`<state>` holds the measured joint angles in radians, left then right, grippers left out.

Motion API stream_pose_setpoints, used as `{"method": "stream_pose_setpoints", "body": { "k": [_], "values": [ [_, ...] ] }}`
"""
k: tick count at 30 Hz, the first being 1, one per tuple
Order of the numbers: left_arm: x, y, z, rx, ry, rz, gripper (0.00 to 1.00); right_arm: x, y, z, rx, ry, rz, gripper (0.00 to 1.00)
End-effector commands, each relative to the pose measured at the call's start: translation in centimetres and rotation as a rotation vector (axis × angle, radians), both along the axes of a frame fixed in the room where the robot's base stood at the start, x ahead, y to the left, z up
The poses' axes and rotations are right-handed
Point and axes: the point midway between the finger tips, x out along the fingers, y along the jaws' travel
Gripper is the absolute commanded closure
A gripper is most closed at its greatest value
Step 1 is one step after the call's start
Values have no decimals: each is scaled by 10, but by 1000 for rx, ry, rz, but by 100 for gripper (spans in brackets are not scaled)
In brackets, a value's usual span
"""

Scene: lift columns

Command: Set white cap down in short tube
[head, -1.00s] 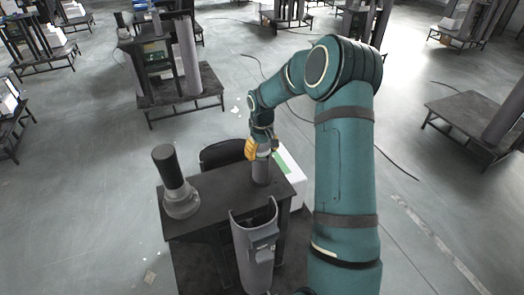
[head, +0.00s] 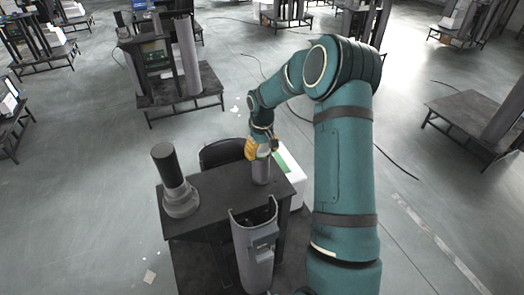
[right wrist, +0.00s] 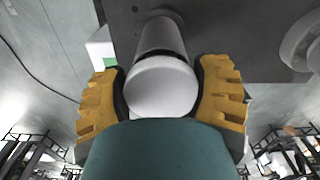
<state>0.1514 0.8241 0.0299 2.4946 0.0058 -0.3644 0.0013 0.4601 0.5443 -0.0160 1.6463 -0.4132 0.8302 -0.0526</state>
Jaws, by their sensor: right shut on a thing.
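My right gripper (head: 262,148) is over the top of the short grey tube (head: 261,173), which stands upright at the far side of the dark table. In the right wrist view, the gripper (right wrist: 162,90) is shut on the white cap (right wrist: 160,88), with a yellow finger on each side. The tube (right wrist: 162,37) shows just beyond the cap, roughly in line with it. My left gripper is not in view.
A dark column on a round grey base (head: 180,203) stands on the table's left part. A larger, open-sided grey tube (head: 254,250) is at the front. A white box with a green patch (head: 292,185) is behind the table on the right. The tabletop (head: 221,194) between is clear.

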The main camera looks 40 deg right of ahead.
Motion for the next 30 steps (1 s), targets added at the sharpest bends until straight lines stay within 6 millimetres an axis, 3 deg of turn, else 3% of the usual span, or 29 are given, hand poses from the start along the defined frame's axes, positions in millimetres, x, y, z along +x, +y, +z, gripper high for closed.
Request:
{"method": "stream_pose_setpoints", "body": {
  "k": [23, 24, 25, 26, 30],
  "values": [
    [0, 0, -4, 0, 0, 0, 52, 0, 0, -5, 0, 0, 0, 68],
    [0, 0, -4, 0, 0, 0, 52, 0, 0, -5, 0, 0, 0, 17],
    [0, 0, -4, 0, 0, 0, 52, 0, 0, -5, 0, 0, 0, 7],
    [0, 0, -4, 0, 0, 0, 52, 0, 0, -5, 0, 0, 0, 0],
    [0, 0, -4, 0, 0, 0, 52, 0, 0, -5, 0, 0, 0, 0]
  ]
}}
